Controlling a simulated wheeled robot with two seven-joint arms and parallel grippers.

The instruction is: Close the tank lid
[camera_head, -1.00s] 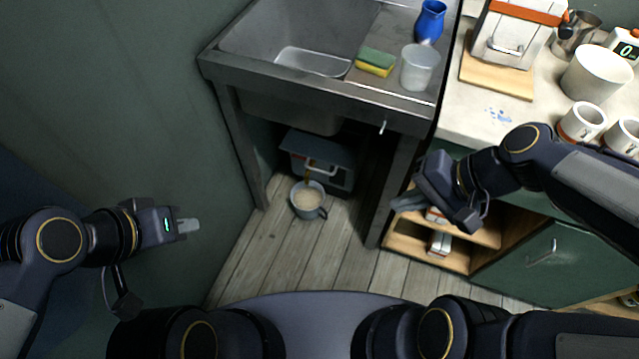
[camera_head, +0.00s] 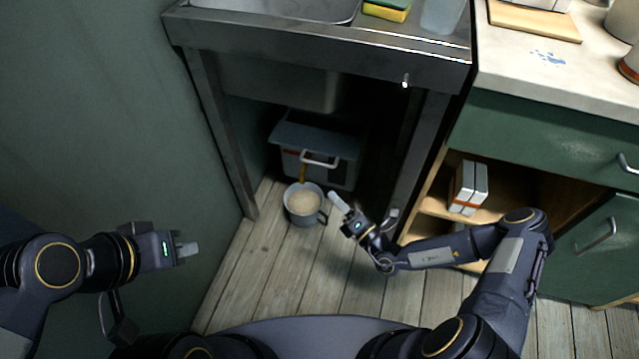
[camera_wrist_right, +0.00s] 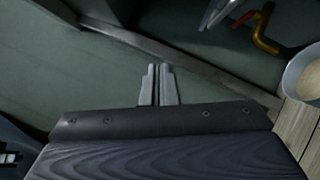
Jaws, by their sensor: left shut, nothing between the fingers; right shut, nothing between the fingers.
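The tank (camera_head: 325,170) is a grey box with a pale handle on its front, under the sink. Its flat blue-grey lid (camera_head: 312,135) lies across the top; whether it is fully shut I cannot tell. My right gripper (camera_head: 335,200) is shut and empty, low in front of the tank, just right of a grey bucket (camera_head: 303,217) of beige liquid. In the right wrist view its closed fingers (camera_wrist_right: 158,72) point at a green wall. My left gripper (camera_head: 190,249) is shut and empty at the left, away from the tank.
The metal sink frame (camera_head: 310,47) and its legs bound the tank's space. A brown spout (camera_head: 303,173) hangs above the bucket. An open wooden shelf (camera_head: 440,208) with small boxes stands to the right. The plank floor (camera_head: 265,280) in front is clear.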

